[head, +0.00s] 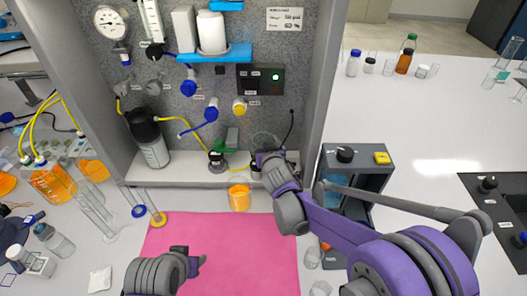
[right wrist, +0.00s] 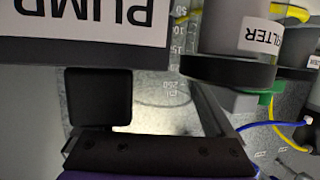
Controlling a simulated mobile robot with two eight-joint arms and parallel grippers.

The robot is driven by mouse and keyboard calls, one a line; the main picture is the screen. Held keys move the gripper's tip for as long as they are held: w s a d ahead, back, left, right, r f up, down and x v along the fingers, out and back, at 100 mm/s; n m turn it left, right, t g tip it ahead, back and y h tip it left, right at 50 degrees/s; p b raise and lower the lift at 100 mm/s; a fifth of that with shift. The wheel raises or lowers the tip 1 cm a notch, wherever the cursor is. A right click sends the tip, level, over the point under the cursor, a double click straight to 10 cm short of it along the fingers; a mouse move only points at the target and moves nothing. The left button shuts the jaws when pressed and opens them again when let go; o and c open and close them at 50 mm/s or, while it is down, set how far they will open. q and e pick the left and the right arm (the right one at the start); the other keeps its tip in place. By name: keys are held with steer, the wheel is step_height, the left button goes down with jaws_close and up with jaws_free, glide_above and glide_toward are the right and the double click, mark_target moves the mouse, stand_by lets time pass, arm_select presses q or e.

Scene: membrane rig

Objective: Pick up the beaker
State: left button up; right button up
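A clear glass beaker (head: 264,139) stands in the rig at the right of its shelf, partly hidden behind my right gripper. In the right wrist view, its printed graduations show on the clear beaker wall (right wrist: 178,62) beyond my fingers. My right gripper (head: 266,158) is at the beaker; in the right wrist view, its fingers (right wrist: 165,100) stand apart with the glass showing between them. I cannot tell whether they touch it. My left gripper (head: 192,261) is low over the pink mat, away from the beaker; its opening is not clear.
A beaker of orange liquid (head: 239,198) stands just in front of the shelf. A black-capped bottle (head: 150,140) stands at the shelf's left. The pump box (head: 347,172) stands right of the rig. The pink mat (head: 238,245) has free room. Labelled pump and filter parts crowd the wrist view.

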steer(key=c, duration=0.8)
steer(key=shift+o, duration=0.2)
steer(key=shift+s+r, duration=0.2)
arm_select(q)
steer(key=shift+w+r+p, duration=0.55)
steer(key=shift+r+p, duration=0.1)
steer(key=shift+r, duration=0.25)
arm_select(e)
step_height(320, 180, up, 11)
steer(key=shift+s+f, duration=0.1)
steer(key=shift+s, duration=0.05)
arm_select(q)
steer(key=shift+w+r+t+p, duration=0.15)
steer(key=shift+w+r+p, duration=0.2)
steer(key=shift+r, duration=0.2)
steer(key=shift+w+r+t+p, duration=0.15)
steer(key=shift+w+r+p, duration=0.15)
steer(key=shift+r, duration=0.2)
arm_select(e)
steer(key=s, duration=1.9)
steer(key=shift+s, duration=0.15)
